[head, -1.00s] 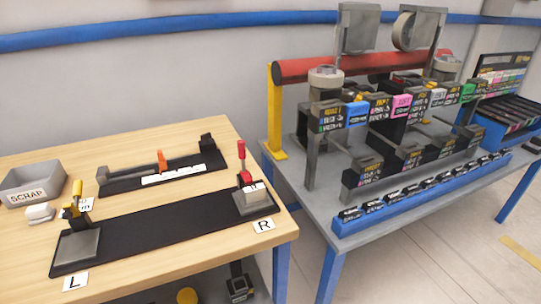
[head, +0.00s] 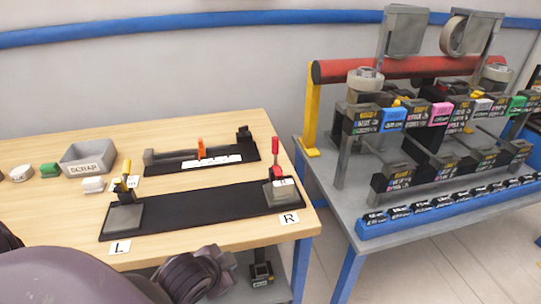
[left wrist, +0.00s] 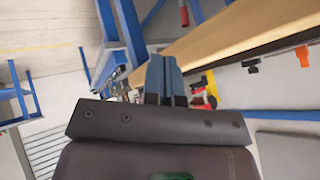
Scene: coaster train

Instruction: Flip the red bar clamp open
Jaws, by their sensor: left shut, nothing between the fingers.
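The red bar clamp (head: 276,165) stands at the R end of the black fixture base (head: 195,208), with its red handle upright. A yellow-handled clamp (head: 125,185) stands at the L end. My left arm enters the head view at the bottom left, below the table's front edge and well away from the red clamp; its fingertips do not show there. In the left wrist view my left gripper (left wrist: 163,60) has its blue-grey fingers together and empty. Yellow and red parts show just right of the fingers, but I cannot tell exactly which they are. My right gripper is out of view.
A second black fixture (head: 205,165) with an orange clamp lies behind. A grey scrap bin (head: 88,158) and small pieces sit at the left. A grey table (head: 400,215) with a red-barred rack stands at the right, across a gap. The wooden table (head: 60,220) is clear at front left.

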